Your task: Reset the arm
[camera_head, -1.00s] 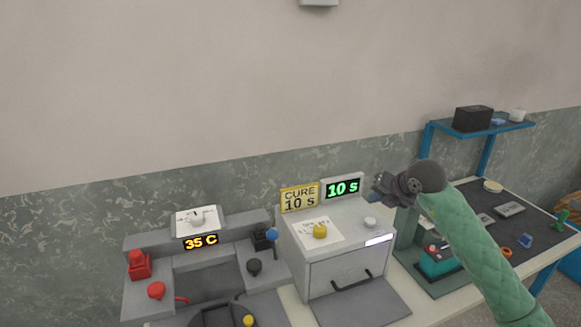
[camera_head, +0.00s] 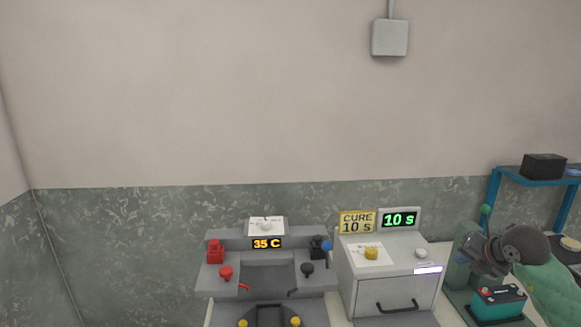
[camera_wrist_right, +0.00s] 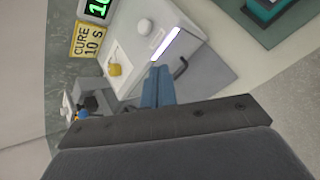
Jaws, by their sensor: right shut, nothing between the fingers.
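My right gripper (camera_head: 480,252) is at the right of the head view, beside the cure box (camera_head: 390,265) and above the teal battery (camera_head: 497,302). It is shut and empty. In the right wrist view its fingers (camera_wrist_right: 157,85) are together, with the cure box (camera_wrist_right: 140,45) beyond them. My green right arm (camera_head: 550,290) comes in from the lower right. My left gripper is not in view.
A grey station (camera_head: 225,279) with a "35 C" display (camera_head: 267,244) and red and black knobs stands left of the cure box. A "10 s" display (camera_head: 399,219) and a yellow CURE sign (camera_head: 357,222) stand behind the box. A blue shelf (camera_head: 540,176) is at the right.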

